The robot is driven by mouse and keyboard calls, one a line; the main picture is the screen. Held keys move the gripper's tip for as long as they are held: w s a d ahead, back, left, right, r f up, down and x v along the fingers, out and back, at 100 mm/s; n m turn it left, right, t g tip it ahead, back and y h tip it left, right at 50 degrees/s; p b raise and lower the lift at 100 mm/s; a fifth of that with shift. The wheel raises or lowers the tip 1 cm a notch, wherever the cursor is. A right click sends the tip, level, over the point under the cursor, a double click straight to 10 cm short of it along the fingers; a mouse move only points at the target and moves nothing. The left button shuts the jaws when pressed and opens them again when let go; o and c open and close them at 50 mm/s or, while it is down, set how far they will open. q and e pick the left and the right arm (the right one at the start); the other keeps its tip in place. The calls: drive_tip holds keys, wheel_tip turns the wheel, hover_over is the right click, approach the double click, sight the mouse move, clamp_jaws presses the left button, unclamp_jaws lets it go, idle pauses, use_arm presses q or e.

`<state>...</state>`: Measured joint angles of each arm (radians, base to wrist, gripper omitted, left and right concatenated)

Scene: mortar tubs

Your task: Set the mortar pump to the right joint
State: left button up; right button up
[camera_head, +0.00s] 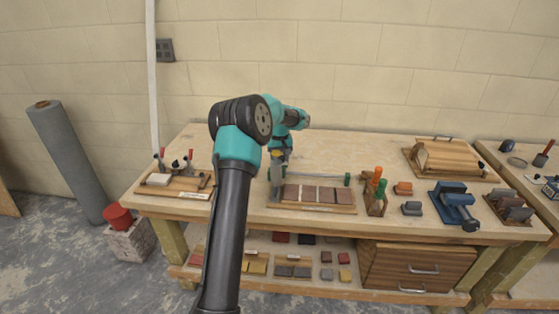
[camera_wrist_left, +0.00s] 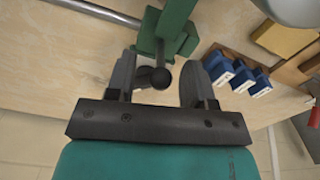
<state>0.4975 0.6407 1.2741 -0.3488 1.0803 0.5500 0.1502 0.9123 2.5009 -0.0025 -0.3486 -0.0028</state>
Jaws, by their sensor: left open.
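In the left wrist view, a green fitting (camera_wrist_left: 172,30) with a black ball knob (camera_wrist_left: 160,77) sits by a metal rod (camera_wrist_left: 95,10); it appears to be the mortar pump. My left gripper (camera_wrist_left: 157,70) is open, with one finger on each side of the knob and gaps showing. In the head view, my left gripper (camera_head: 277,183) is at the left end of a board with a row of bricks (camera_head: 318,194). The rod runs behind the bricks to a green end post (camera_head: 347,179). My gripper hides the fitting there. My right gripper is not in view.
Blue blocks with white labels (camera_wrist_left: 240,78) are close to one finger in the wrist view.

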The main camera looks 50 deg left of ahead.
use_arm(q)
drive_tip(key=shift+f, duration=0.65)
clamp_jaws()
